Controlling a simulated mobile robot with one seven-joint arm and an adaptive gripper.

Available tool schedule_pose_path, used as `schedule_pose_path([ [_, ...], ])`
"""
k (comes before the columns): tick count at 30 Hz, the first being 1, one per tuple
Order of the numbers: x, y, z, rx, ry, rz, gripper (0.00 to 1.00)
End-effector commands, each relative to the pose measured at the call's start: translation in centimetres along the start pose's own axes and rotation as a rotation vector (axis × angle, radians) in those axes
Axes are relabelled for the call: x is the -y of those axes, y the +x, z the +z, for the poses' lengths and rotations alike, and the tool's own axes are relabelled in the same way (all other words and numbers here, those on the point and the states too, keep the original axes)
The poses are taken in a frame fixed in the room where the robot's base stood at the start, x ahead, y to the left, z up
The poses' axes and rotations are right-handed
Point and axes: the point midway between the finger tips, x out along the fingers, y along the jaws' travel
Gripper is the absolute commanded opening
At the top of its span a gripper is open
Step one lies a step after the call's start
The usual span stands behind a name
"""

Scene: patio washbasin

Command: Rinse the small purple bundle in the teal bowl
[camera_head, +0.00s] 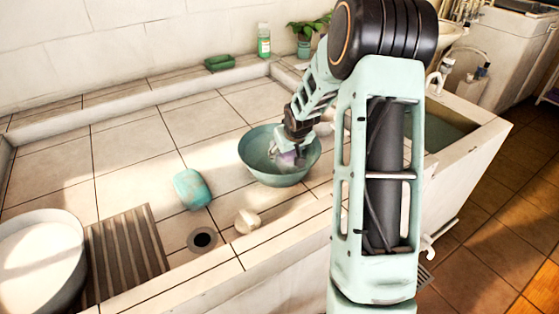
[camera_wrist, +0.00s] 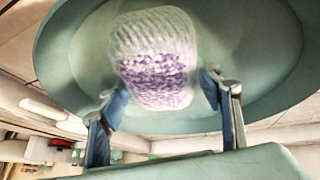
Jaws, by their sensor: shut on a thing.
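The teal bowl (camera_head: 250,163) stands upright on the tiled counter, and its inside fills much of the wrist view (camera_wrist: 265,40). The small bundle (camera_wrist: 158,75) looks like a clear, ribbed, translucent wrap with purple bits inside. My gripper (camera_wrist: 165,95) is shut on it, with one finger on each side. In the head view the purple bundle (camera_head: 289,158) is partly hidden by my gripper (camera_head: 294,148), which reaches down inside the bowl's rim. I cannot tell whether the bundle touches the bowl's bottom or any water.
A teal rounded block (camera_head: 192,189), a cream round object (camera_head: 247,221) and a drain hole (camera_head: 203,239) lie left of and in front of the bowl. A slatted wooden mat (camera_head: 126,255) and white basin (camera_head: 38,262) are at left. A green bottle (camera_head: 264,42) and dish (camera_head: 219,63) stand behind.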

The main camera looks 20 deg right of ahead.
Motion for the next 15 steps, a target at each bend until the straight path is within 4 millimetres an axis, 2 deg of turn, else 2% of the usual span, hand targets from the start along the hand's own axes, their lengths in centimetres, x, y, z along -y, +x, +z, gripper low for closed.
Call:
schedule_pose_path([
  [15,4.8,-0.1,-0.6,-0.003,-0.003,-0.001,0.38],
])
